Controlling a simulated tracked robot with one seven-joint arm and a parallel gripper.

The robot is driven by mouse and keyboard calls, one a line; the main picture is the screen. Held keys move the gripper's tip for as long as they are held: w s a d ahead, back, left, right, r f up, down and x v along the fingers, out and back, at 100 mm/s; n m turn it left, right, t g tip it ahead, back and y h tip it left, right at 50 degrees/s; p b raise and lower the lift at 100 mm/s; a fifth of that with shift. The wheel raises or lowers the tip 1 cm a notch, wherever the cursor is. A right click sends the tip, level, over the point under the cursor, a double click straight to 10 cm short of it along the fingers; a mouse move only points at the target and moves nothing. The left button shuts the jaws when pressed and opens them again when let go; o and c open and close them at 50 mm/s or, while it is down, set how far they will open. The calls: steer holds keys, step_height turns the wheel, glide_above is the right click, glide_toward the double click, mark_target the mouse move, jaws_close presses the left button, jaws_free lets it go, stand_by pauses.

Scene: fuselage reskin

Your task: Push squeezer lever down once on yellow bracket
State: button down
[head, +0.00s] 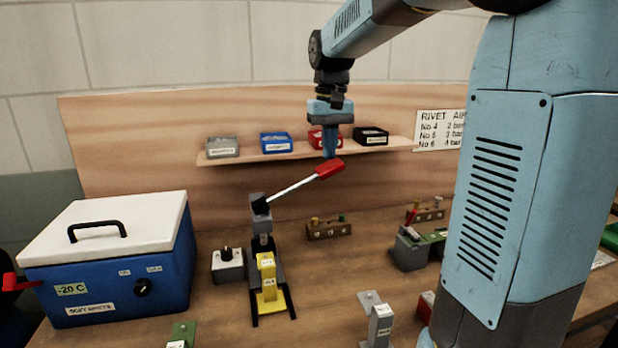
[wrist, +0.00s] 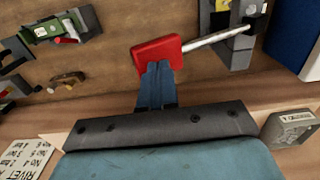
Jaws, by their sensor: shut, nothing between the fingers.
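The squeezer (head: 262,240) stands on the bench left of centre. Its white lever (head: 292,190) slants up to the right and ends in a red handle (head: 329,168). The yellow bracket (head: 267,277) sits at the front of the squeezer, below the lever's pivot. My gripper (head: 329,152) points down at the red handle, its fingertips at or just above it. In the wrist view my shut gripper (wrist: 157,70) overlaps the edge of the red handle (wrist: 155,53). I cannot tell for certain whether they touch. Nothing is between the fingers.
A blue cooler box (head: 120,265) with a white lid stands at left. A shelf (head: 300,154) with several small bins runs behind my gripper. A grey control box (head: 228,264) stands left of the squeezer. Grey fixtures (head: 380,322) stand at front right.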

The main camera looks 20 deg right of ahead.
steer(key=shift+f, duration=3.75)
steer(key=shift+r, duration=6.1)
steer(key=shift+s, duration=0.1)
